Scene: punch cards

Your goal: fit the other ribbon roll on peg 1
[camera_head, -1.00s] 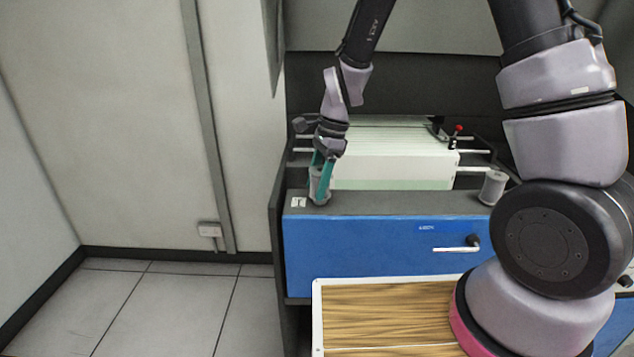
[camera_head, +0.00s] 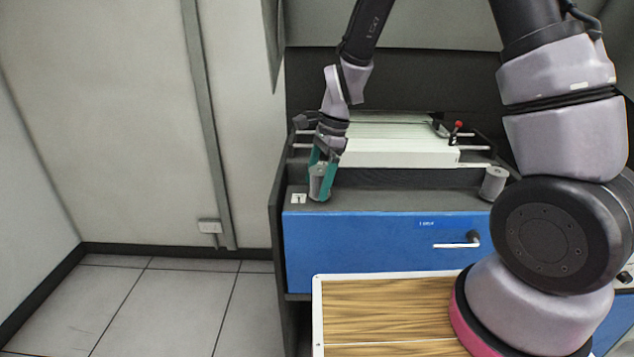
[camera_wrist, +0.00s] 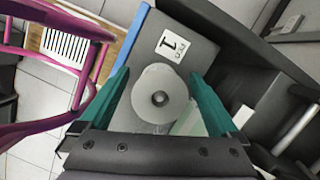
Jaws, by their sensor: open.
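A grey ribbon roll (camera_head: 319,180) stands at the left end of the machine's grey top ledge. In the wrist view this roll (camera_wrist: 160,95) is seen from above, with a dark peg end (camera_wrist: 159,98) in its centre hole, and a white label (camera_wrist: 172,47) marked 1 lies beside it. My gripper (camera_head: 322,175) is open, its teal fingers on either side of the roll with gaps visible in the wrist view (camera_wrist: 162,100). A second grey roll (camera_head: 493,183) stands at the right end of the ledge, partly beside my arm.
The machine has a blue front panel (camera_head: 370,244) with a handle (camera_head: 457,245). White paper (camera_head: 400,153) and rails lie behind the ledge. A wooden-topped surface (camera_head: 385,310) with a white rim is in front. The floor at left is clear.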

